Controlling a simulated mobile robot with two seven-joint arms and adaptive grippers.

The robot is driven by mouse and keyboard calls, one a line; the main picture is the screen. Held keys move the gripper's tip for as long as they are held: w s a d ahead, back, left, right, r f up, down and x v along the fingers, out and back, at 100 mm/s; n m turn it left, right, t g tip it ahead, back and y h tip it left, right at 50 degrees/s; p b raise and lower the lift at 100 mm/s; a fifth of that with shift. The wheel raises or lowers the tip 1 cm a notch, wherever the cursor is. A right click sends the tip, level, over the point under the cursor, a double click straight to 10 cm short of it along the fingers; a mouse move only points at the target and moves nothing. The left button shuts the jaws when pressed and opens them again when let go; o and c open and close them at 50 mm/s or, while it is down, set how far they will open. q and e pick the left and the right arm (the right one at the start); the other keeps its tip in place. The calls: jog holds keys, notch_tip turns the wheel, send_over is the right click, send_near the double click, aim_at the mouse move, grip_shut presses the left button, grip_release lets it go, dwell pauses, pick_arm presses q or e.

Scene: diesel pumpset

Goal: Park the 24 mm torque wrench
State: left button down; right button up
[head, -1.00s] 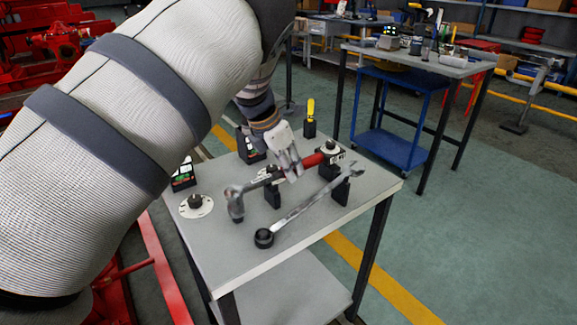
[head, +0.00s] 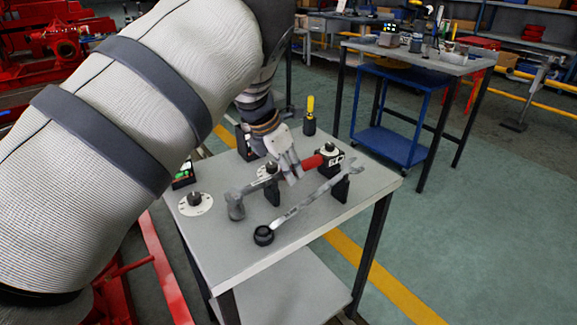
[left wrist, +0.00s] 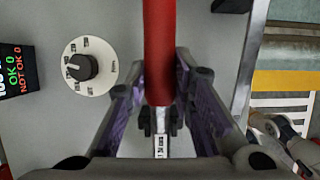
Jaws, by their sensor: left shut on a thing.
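The torque wrench has a red handle (head: 313,162) and a grey head (head: 236,205). My left gripper (head: 293,176) is shut on it near the handle, low over the small table (head: 225,247). The wrench lies along a row of black stands; whether it touches them I cannot tell. In the left wrist view the red handle (left wrist: 159,45) runs between the fingers of my left gripper (left wrist: 160,92). A small label there is too small to read surely.
A long grey spanner (head: 310,201) lies in front, on black supports. A yellow-handled tool (head: 310,108) stands behind. A workbench (head: 420,60) and blue cart (head: 391,148) are beyond.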

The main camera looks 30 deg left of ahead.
pick_arm(q)
jog(key=shift+f, duration=0.25)
jog(key=c, duration=1.3)
grip_release()
jog(key=v, duration=1.2)
